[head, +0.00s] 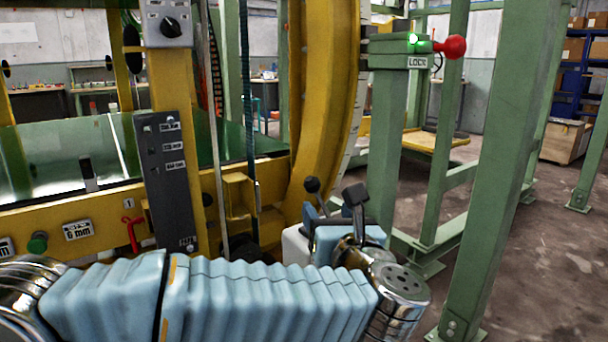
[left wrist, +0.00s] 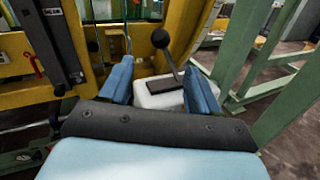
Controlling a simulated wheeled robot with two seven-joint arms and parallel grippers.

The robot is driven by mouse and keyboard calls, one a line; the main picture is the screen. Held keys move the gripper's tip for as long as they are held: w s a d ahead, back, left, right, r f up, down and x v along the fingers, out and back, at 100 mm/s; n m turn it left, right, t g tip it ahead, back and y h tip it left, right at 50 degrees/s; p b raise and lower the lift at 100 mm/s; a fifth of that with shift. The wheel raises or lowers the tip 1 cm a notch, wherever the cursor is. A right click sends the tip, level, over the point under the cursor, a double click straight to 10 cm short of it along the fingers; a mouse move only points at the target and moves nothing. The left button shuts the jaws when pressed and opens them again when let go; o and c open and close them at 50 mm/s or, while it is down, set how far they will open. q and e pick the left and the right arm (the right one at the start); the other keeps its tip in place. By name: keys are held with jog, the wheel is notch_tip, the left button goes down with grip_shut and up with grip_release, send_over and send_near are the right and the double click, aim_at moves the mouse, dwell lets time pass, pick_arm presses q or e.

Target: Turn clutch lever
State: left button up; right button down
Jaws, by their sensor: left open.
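A lever with a black ball knob (left wrist: 160,38) on a thin rod rises from a white box (left wrist: 158,92) in the left wrist view. In the head view the knob (head: 312,185) shows just beyond my left gripper (head: 335,215), and part of the white box (head: 295,246) shows beside it. My left gripper (left wrist: 161,82) is open, with one blue finger on each side of the lever in the left wrist view. The fingers look apart from the rod, and nothing is held. The lower lever is partly hidden in the head view. My right gripper is not in view.
The yellow ring (head: 325,100) rises behind the lever. A green post (head: 510,150) stands to the right. A green LOCK housing with a red ball handle (head: 450,46) sits above. A dark switch panel (head: 168,180) and red hook (head: 132,234) are left.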

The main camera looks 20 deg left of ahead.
aim_at(310, 182)
pick_arm(q)
jog(key=p+x, duration=0.2)
jog(key=x, duration=1.2)
jog(key=shift+w+a, duration=0.2)
jog(key=shift+w, duration=0.05)
grip_shut()
